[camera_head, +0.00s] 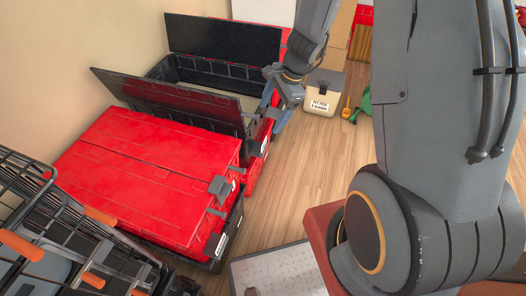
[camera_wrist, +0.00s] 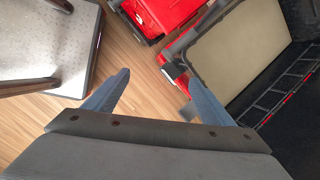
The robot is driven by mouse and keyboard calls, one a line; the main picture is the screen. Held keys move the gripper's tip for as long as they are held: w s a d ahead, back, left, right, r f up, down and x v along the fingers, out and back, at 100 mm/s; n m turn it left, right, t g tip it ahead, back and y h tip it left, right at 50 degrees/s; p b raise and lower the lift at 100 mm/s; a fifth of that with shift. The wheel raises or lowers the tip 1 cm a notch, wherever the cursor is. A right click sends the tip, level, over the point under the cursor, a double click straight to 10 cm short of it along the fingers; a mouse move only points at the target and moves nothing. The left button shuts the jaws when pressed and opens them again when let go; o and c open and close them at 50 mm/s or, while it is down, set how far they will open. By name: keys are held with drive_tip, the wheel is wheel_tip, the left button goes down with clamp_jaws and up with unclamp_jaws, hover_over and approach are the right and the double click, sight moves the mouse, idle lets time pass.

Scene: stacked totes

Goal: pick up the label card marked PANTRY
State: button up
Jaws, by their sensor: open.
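No card that I can read as PANTRY shows in either view. A white label (camera_head: 222,244) is on the end of the closed red tote, its print too small to read. Another pale label (camera_head: 264,146) shows at the end of the open black tote (camera_head: 196,72), just below my gripper, also unreadable. My gripper (camera_head: 277,105) is at the right end of the open tote. In the wrist view my gripper (camera_wrist: 160,85) has its two blue-grey fingers spread with nothing between them, over the floor beside the tote's edge.
The closed red tote (camera_head: 140,165) stands in front of the open one. A cream bin (camera_head: 322,90) labelled for pet food stands behind, beside a green item (camera_head: 366,102). A wire rack (camera_head: 60,235) is at lower left. Wood floor (camera_head: 300,185) is clear in the middle.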

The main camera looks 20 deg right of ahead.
sight(266, 139)
drive_tip(key=shift+w+d+f+m+t+b, duration=0.15)
drive_tip(key=shift+w+f+m+b, duration=1)
drive_tip(key=shift+f, duration=2.8)
drive_tip(key=shift+w+d+f+m+t+b, duration=0.1)
drive_tip(key=shift+w+f+m+b, duration=0.3)
drive_tip(key=shift+w+f+m, duration=2.45)
drive_tip(key=shift+w+d+f+m+t+b, duration=0.15)
drive_tip(key=shift+w+f+m+b, duration=0.45)
drive_tip(key=shift+f, duration=4.4)
drive_tip(key=shift+s+a+n, duration=0.1)
drive_tip(key=shift+s+n, duration=0.1)
drive_tip(key=shift+n, duration=0.1)
drive_tip(key=c, duration=1.1)
